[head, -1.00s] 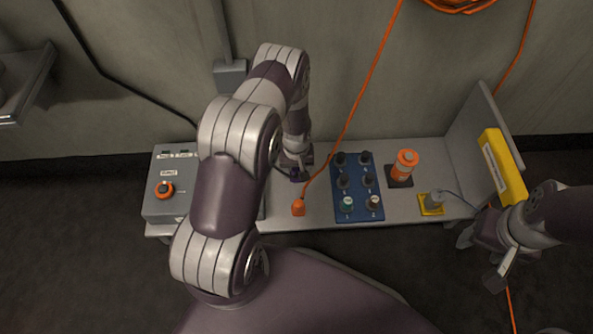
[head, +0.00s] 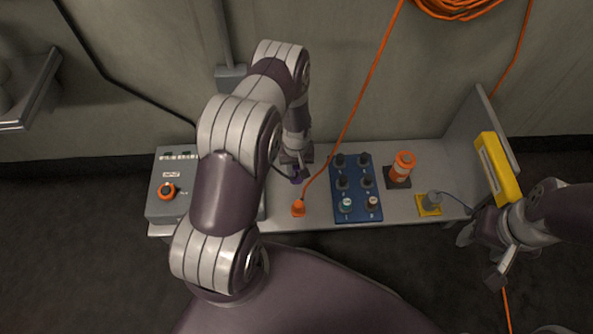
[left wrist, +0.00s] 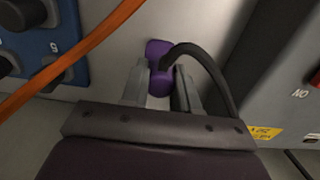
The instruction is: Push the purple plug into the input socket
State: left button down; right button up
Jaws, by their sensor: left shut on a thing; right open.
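The purple plug (left wrist: 158,50) is between the fingertips of my left gripper (left wrist: 160,85), which is shut on it. A black cable runs from the plug and curves to the right in the left wrist view. In the head view the left gripper (head: 296,170) is over the bench, with the purple plug (head: 296,178) just showing under it. The grey box (head: 168,212) with an orange knob is left of it, partly hidden by my left arm. No input socket opening can be made out. My right gripper (head: 482,255) is open and empty, off the bench's right front.
A blue panel (head: 358,215) with several knobs, an orange cylinder (head: 403,165) and a yellow-based grey part (head: 430,209) stand further right. A yellow box (head: 497,165) is on the upright end panel.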

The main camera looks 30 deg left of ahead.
aim_at(296, 166)
pick_arm(q)
jog(key=shift+r+p, duration=1.45)
jog(key=shift+r, duration=0.35)
